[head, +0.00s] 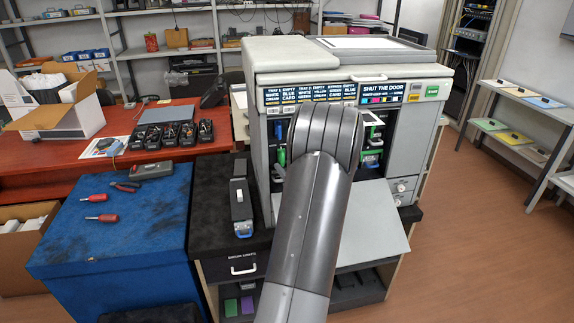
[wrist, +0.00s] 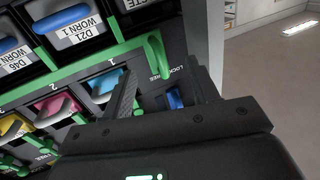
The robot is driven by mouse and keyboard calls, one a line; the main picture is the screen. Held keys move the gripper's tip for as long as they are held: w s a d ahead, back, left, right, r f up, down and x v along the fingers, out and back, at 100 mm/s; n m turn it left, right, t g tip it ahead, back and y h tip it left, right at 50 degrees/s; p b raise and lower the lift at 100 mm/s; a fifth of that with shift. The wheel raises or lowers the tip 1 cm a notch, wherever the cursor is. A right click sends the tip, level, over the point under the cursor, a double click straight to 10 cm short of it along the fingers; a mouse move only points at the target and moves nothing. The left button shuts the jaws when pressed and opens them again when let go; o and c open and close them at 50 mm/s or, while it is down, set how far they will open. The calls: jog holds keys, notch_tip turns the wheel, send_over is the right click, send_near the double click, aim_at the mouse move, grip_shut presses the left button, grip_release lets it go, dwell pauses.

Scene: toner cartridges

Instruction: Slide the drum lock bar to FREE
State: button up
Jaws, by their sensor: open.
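The printer (head: 262,150) stands with its front door folded down; my arm covers the middle of its opening. In the wrist view, a green bar (wrist: 158,55) with a downturned end runs below the drum row. I take this as the drum lock bar. The word LOCK is printed just beside its end, and FREE can be read by a lower green lever at the left. My gripper (wrist: 166,82) is open, its dark fingers apart below and around the bar's end. I cannot tell whether they touch it. The head view hides my gripper behind my arm.
Drums with blue handles (wrist: 72,17) sit above the bar. Yellow, magenta and cyan cartridges (wrist: 102,85) sit below it. A blue part (wrist: 174,98) shows between my fingers. The printer's side wall (wrist: 203,35) is close at the right. The lowered door (head: 375,225) juts out in front.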

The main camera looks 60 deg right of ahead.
jog(key=shift+v, duration=1.6)
